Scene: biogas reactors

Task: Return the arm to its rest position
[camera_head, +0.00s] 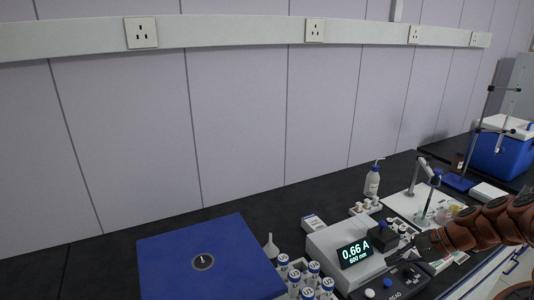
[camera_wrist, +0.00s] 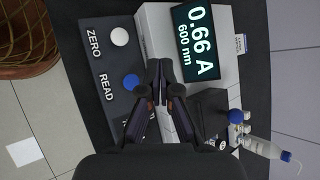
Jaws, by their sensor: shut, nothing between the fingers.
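My arm reaches in from the right edge in the head view, and my gripper (camera_head: 420,246) is over the right side of a white photometer (camera_head: 322,240). In the wrist view my gripper (camera_wrist: 159,80) is shut, with nothing between its fingers. The photometer display (camera_wrist: 197,42) reads 0.66 A, 600 nm.
A blue box (camera_head: 205,262) stands at left on the black bench. Several blue-capped bottles (camera_head: 310,272) are left of the photometer. A blue cooler (camera_head: 497,155) is far right.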

